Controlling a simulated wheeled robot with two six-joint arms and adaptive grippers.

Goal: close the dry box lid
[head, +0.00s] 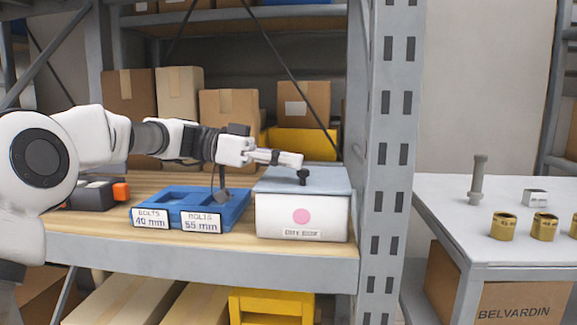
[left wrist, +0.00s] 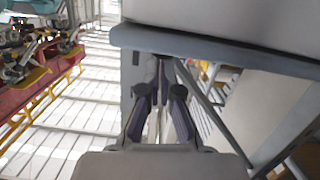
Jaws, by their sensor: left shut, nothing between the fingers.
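The dry box (head: 275,217) is a white box with a pink dot and a label on its front, standing at the right end of the wooden shelf. Its blue-grey lid (head: 335,182) lies flat over the top and appears down on the rim, with a black knob (head: 303,177) near the middle. My left gripper (head: 290,159) is shut and empty, reaching in from the left just above the lid by the knob. Whether it touches the lid I cannot tell. In the left wrist view the shut fingers (left wrist: 158,100) show below a blue-grey edge.
A blue bolt tray (head: 236,211) with two labelled compartments stands left of the box. The grey rack post (head: 385,140) rises close to its right. Cardboard boxes (head: 228,108) and a yellow bin (head: 300,142) stand behind. A white table (head: 450,205) at right holds brass parts.

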